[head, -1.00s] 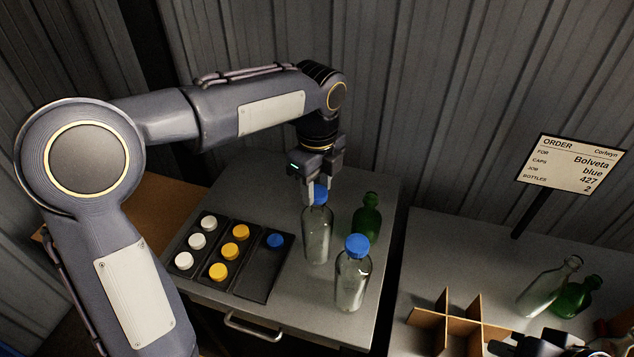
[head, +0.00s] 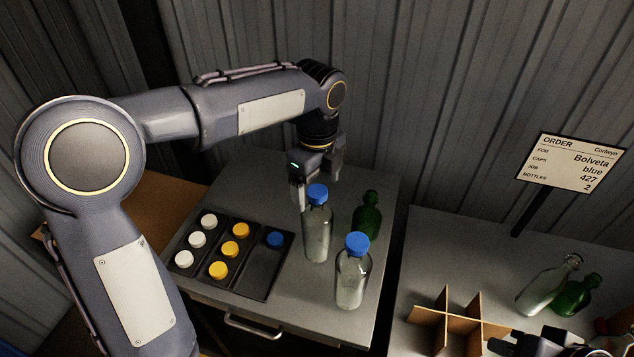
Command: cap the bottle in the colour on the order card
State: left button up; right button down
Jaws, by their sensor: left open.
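The order card (head: 572,164) at the right reads caps blue, bottles 2. Two clear bottles stand upright on the grey cabinet top: the rear bottle (head: 317,236) has a blue cap (head: 317,194) on its mouth, and the front bottle (head: 352,281) has another blue cap (head: 357,244) on it. A cap tray (head: 262,283) holds white caps (head: 197,240), yellow caps (head: 235,247) and one blue cap (head: 275,240). My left gripper (head: 314,188) is open around or just behind the rear bottle's cap; contact is unclear. My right gripper (head: 530,345) is partly seen at the lower right edge.
A green bottle (head: 367,217) stands behind the two clear ones. On the right table are a wooden divider (head: 450,323), a tilted clear bottle (head: 548,286) and a green bottle (head: 577,296). The cabinet's front edge has a handle (head: 252,328).

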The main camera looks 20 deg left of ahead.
aim_at(317, 190)
pick_arm(q)
jog(key=shift+r+p, duration=3.05)
grip_shut()
jog(key=shift+f, duration=0.15)
jog(key=shift+f, duration=0.35)
